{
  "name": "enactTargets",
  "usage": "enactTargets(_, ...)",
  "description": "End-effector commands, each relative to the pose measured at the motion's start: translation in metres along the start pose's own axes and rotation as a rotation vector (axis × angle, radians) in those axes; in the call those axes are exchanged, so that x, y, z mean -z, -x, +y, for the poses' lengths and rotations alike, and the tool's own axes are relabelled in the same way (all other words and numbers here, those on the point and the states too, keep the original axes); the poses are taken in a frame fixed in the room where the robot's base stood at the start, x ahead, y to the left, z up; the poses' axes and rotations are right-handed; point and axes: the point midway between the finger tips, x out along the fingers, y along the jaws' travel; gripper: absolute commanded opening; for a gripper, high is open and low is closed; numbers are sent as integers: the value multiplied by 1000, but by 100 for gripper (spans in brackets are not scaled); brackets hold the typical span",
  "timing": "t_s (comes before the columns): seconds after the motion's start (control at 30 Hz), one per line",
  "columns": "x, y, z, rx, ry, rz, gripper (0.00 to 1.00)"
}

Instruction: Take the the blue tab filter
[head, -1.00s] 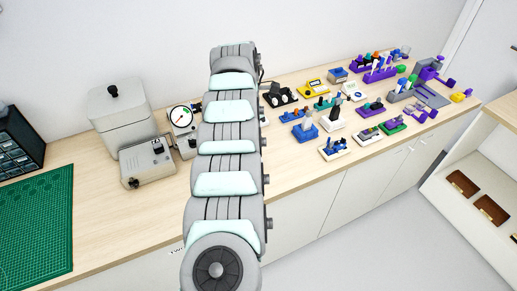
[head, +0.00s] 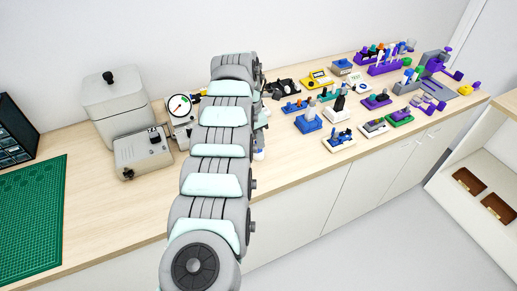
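I cannot pick out the blue tab filter for certain, as the parts on the bench are small at this distance. Several blue parts show in the head view: a blue holder (head: 308,122) with a grey upright piece, a flat blue tray (head: 293,106) to its upper left, and blue pieces on a white tray (head: 339,141) nearer the front edge. My arm rises through the middle of the view. What seems to be my gripper (head: 260,145) shows only in part at the arm's right side, over the bench. Its fingers are mostly hidden, and I cannot see whether it holds anything.
The wooden bench (head: 285,165) has bare room along its front. A grey lidded container (head: 115,105), a control box (head: 142,150) and a round dial gauge (head: 180,106) stand left of the arm. A green mat (head: 30,215) lies at far left. Purple racks (head: 385,67) crowd the right.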

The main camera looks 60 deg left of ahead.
Motion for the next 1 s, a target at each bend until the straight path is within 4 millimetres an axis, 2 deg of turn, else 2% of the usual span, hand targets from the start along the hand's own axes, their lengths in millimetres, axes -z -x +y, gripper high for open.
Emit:
enactTargets(0.1, 0, -7, 0, 0, 0, -1, 33)
enactTargets(0.47, 0, -6, 0, 1, 0, 0, 32)
enactTargets(1.0, 0, -6, -1, 1, -1, 0, 10)
